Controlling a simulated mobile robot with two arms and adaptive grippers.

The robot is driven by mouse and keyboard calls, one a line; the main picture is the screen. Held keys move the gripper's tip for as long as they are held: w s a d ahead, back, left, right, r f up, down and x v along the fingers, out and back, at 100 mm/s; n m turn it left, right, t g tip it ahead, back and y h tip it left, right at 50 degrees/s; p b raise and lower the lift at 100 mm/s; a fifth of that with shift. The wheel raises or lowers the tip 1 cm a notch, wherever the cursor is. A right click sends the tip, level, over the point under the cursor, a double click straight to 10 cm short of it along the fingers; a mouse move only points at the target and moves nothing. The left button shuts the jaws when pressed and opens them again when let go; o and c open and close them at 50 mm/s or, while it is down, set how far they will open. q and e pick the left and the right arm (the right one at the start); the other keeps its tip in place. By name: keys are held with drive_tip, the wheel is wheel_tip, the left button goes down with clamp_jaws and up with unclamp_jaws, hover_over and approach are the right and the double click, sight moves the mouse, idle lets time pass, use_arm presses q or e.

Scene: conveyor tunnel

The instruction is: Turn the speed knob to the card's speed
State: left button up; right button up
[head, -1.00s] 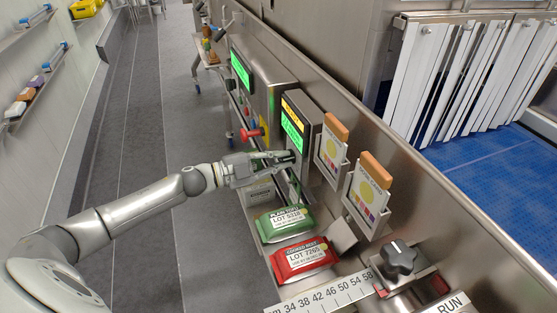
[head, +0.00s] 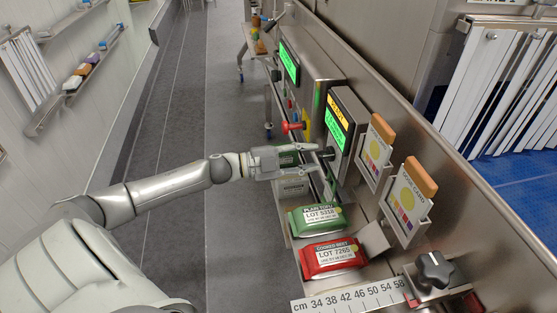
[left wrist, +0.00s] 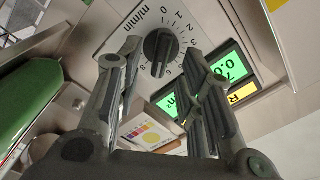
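The black speed knob (left wrist: 160,50) sits on a dial marked m/min in the left wrist view; its far numbers are partly hidden. My left gripper (left wrist: 160,78) is open, with one finger on each side of the knob's near side; I cannot tell whether they touch it. In the head view my left gripper (head: 318,160) reaches the panel below a green display (head: 337,130). Two white cards with yellow discs, a nearer card (head: 408,203) and a farther card (head: 377,151), stand in holders on the wall; their print is too small to read. My right gripper is out of view.
A green pack (head: 316,220) and a red pack (head: 330,259) lie on the ledge nearer me. A second black knob (head: 434,268) is at the lower right, beside a centimetre scale (head: 350,298). A red button (head: 292,127) stands out beyond my gripper. The aisle floor at left is clear.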

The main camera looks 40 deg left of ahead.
use_arm(q)
drive_tip(key=v, duration=0.9)
idle(0.3)
